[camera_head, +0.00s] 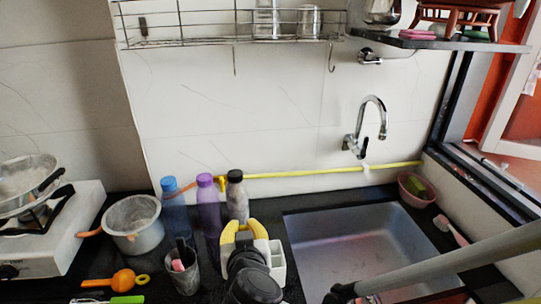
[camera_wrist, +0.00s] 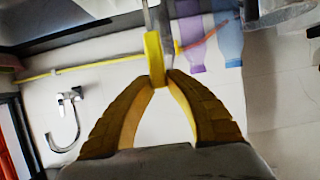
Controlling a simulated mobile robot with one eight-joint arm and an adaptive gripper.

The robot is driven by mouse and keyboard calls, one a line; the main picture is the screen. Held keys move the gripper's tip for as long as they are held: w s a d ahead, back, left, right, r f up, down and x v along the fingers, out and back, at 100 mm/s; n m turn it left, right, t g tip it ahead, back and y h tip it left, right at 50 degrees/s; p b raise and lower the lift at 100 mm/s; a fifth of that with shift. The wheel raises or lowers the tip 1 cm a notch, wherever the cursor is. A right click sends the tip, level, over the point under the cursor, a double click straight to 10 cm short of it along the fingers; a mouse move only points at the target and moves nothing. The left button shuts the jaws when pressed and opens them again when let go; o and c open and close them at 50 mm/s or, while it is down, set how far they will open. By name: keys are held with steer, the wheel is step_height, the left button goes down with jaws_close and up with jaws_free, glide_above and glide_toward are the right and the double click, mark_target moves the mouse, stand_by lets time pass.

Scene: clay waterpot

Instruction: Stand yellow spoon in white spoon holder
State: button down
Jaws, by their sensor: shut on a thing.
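My gripper (camera_head: 244,230) is over the counter just left of the white spoon holder (camera_head: 278,268), its yellow fingers partly covering the holder. In the wrist view the fingertips (camera_wrist: 158,82) are shut on the yellow spoon (camera_wrist: 153,55). The spoon's yellow part is between the tips, and a thin grey part runs from it to the top edge. The spoon cannot be told apart from the yellow fingers in the head view. The holder's left part is hidden by my gripper, and whether the spoon is over or inside it cannot be told.
Blue (camera_head: 175,205), purple (camera_head: 209,210) and dark-capped (camera_head: 237,195) bottles stand close behind my gripper. A dark cup (camera_head: 183,274) is to its left, with a pot (camera_head: 134,228) beyond. The sink (camera_head: 355,245) is at the right. An orange utensil (camera_head: 118,280) lies at the front left.

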steer(key=shift+f+b, duration=1.85)
steer(key=shift+f, duration=0.35)
steer(key=c, duration=1.3)
jaws_free()
steer(key=v, duration=1.2)
steer(key=shift+d, duration=0.1)
